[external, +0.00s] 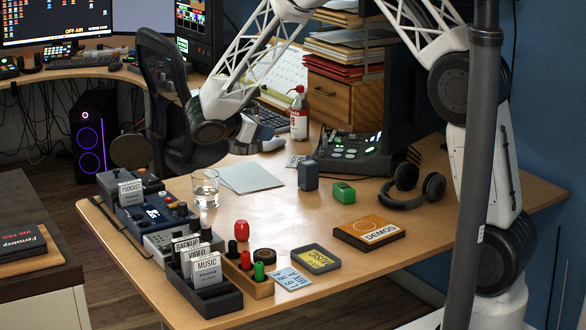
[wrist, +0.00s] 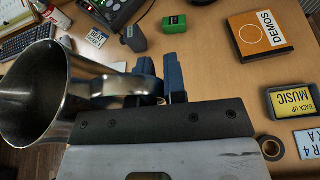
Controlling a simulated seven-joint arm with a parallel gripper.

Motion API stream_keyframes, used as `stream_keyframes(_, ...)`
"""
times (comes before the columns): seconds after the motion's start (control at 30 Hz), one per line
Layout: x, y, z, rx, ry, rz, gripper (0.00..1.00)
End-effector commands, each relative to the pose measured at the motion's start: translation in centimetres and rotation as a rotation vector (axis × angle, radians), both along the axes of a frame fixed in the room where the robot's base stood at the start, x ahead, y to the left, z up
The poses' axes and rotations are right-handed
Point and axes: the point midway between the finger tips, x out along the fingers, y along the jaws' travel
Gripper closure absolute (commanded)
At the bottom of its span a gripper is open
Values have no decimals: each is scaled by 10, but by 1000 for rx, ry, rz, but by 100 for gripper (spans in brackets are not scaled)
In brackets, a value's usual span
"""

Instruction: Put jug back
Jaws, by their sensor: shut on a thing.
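A shiny metal jug (wrist: 75,105) fills the left of the wrist view. Its wide mouth faces the camera at the left edge, and the inside that shows looks empty. My gripper (wrist: 160,80) is shut on the jug's handle, which lies between its two blue fingers. In the external view my gripper (external: 268,138) is over the far part of the desk, left of the red-and-white bottle. The jug is small there and hard to tell from my wrist. I cannot tell its exact tilt or its height above the desk.
A glass of water (external: 205,188) stands at the left. A bottle (external: 299,115), lit console (external: 345,158), grey-blue block (external: 308,175), green block (external: 344,192) and headphones (external: 408,188) stand around. The desk middle is mostly clear.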

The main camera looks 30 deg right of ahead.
Motion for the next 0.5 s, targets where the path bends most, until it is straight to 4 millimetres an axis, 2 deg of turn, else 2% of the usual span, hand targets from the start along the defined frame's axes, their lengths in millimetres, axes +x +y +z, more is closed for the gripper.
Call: stream_keyframes(0.5,-89,-47,-8,-1,-1,186,100)
